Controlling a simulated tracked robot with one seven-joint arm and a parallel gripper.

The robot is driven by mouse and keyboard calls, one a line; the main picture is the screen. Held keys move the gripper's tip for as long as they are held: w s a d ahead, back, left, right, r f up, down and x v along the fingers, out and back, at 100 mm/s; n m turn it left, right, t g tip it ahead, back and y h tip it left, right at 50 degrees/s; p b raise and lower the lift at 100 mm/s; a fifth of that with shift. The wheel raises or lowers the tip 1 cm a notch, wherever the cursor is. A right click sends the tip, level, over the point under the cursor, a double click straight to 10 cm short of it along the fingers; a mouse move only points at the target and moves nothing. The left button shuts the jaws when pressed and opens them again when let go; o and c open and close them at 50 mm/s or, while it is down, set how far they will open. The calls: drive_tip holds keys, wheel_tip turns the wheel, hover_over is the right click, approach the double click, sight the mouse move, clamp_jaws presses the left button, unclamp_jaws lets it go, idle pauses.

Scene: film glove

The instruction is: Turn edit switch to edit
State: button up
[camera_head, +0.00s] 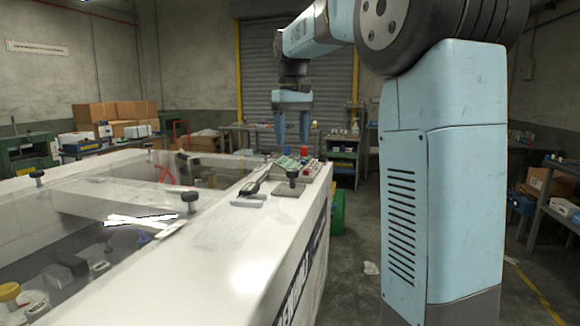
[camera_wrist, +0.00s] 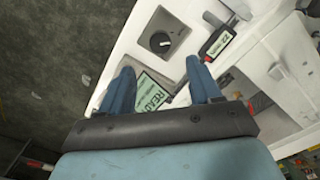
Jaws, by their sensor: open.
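A black round knob (camera_wrist: 160,42) with a white mark sits on a square grey plate in the wrist view. It also shows on the machine's white top in the head view (camera_head: 292,175). No label reading "edit" is legible, so I cannot tell if this knob is the edit switch. My gripper (camera_wrist: 160,66) has its two blue fingers apart and empty, with the knob beyond the fingertips. In the head view my gripper (camera_head: 292,141) points down, above and beyond the knob, near a control panel (camera_head: 306,170) with red buttons.
A small display (camera_wrist: 152,92) with partly hidden text shows between my fingers. A dark device with a lit screen (camera_wrist: 222,42) lies beside the knob plate. The white machine top (camera_head: 215,235) has a bare stretch in front and a transparent cover at left.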

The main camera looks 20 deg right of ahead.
sight(292, 170)
wheel_tip(292, 170, down, 9)
drive_tip(key=shift+r, duration=0.15)
drive_tip(key=shift+c, duration=0.4)
drive_tip(key=c, duration=0.9)
drive_tip(key=shift+a, duration=0.15)
drive_tip(key=shift+c, duration=0.3)
